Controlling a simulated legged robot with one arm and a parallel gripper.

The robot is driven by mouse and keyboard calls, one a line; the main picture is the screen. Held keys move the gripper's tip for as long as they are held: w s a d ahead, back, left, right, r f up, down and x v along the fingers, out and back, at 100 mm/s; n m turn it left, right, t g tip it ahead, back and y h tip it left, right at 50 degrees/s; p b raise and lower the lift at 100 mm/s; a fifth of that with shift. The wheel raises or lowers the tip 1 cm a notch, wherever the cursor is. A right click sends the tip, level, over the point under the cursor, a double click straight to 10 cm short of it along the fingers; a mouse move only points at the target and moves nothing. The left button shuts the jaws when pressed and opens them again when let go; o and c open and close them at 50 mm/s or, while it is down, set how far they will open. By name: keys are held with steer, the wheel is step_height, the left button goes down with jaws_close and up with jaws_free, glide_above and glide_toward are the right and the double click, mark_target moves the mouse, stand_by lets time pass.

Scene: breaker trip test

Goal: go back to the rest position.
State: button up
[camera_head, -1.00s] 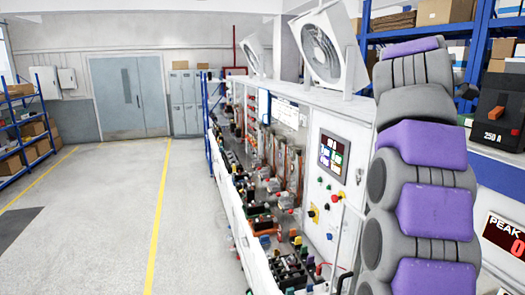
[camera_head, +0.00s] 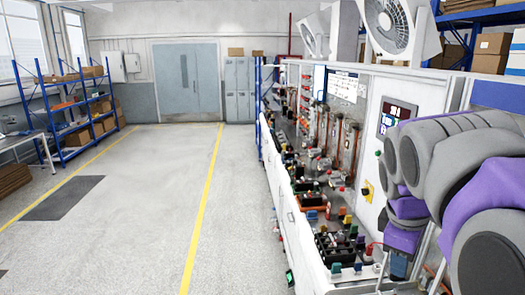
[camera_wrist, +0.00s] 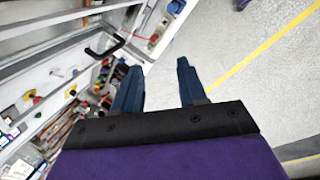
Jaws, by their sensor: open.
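My gripper (camera_wrist: 158,70) shows in the wrist view with its two dark blue fingers spread apart. Nothing is between them, only pale floor and part of the bench edge beyond. My arm, grey and purple, is folded low at the right of the head view, in front of the bench. The gripper's fingers are not clear in that view. The test bench (camera_head: 300,210) runs along the right side of the head view, its top crowded with breakers and wired parts. In the wrist view the bench's parts (camera_wrist: 98,88) lie to the left of the fingers.
A control panel with a screen (camera_head: 396,117) stands behind the arm. A fan (camera_head: 388,25) sits above it. Open floor (camera_head: 150,210) with a yellow line (camera_head: 203,215) lies left of the bench. Blue shelves (camera_head: 75,110) stand at the far left, and grey doors (camera_head: 188,80) at the back.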

steer(key=s+a+f+m+g+y+b, duration=0.1)
steer(key=s+a+f+m+b, duration=0.2)
steer(key=s+f, duration=0.5)
steer(key=s+a+f+m+g+y+b, duration=0.1)
steer(key=s+a+f+m+b, duration=0.2)
steer(key=s+f, duration=0.4)
steer(key=s+a+f+m+g+b, duration=0.1)
steer(key=s+a+f+m+b, duration=0.2)
steer(key=f, duration=1.3)
steer(key=s+a+b, duration=0.2)
steer(key=s+a, duration=0.1)
steer(key=s, duration=0.2)
steer(key=shift+s+a+g+y, duration=0.25)
steer(key=shift+s+g+y, duration=0.1)
steer(key=shift+g+y, duration=0.05)
